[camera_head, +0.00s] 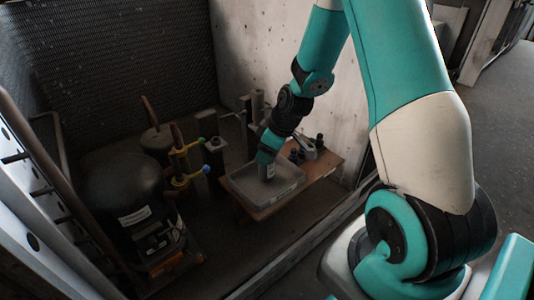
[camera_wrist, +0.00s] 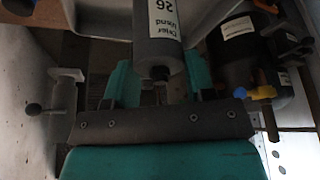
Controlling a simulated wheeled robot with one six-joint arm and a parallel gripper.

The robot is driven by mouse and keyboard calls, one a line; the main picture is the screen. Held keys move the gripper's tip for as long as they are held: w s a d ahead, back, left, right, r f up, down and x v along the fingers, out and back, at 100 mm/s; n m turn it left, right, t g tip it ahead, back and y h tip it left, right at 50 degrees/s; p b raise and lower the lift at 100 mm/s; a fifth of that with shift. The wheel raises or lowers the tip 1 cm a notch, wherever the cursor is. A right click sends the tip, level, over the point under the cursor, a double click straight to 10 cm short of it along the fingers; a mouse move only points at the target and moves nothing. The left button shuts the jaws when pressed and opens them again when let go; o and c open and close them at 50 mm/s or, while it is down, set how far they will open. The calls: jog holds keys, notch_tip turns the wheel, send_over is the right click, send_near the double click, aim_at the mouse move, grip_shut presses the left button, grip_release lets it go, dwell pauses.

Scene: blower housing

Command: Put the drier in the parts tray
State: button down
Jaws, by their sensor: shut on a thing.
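The drier is a grey cylinder with a white printed label, seen close up in the wrist view (camera_wrist: 157,58). My gripper (camera_wrist: 160,88) is shut on it, with a teal finger on either side. In the head view my gripper (camera_head: 268,157) points down over the parts tray, and the drier (camera_head: 269,172) shows small below it. The parts tray (camera_head: 287,191) is a shallow grey box on a brown wooden board. The drier is within the tray's outline; I cannot tell whether it touches the tray floor. The fingers partly hide the drier.
A black domed compressor (camera_head: 118,185) stands at the left. Pipes with yellow and blue valve handles (camera_head: 187,175) rise between it and the tray. Small dark fittings (camera_head: 307,149) sit on the board behind the tray. A pale wall (camera_head: 338,95) stands close behind.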

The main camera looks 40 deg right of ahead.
jog(key=shift+f, duration=0.1)
jog(key=shift+c, duration=2.4)
grip_release()
jog(key=p+v, duration=0.4)
jog(key=v, duration=0.8)
jog(key=s+a+r+g+y, duration=0.1)
jog(key=s+a+r, duration=0.1)
jog(key=a+r, duration=0.35)
jog(key=s+a+r, duration=0.2)
jog(key=a, duration=0.6)
jog(key=s+a+r+g, duration=0.1)
jog(key=s+a+r, duration=0.2)
jog(key=s+a, duration=0.2)
jog(key=s+a+r+g, duration=0.1)
jog(key=s+a+r, duration=0.1)
jog(key=s+a, duration=0.4)
jog(key=s, duration=0.3)
jog(key=shift+s+r+n+g+y, duration=0.3)
jog(key=shift+r+g+y, duration=0.1)
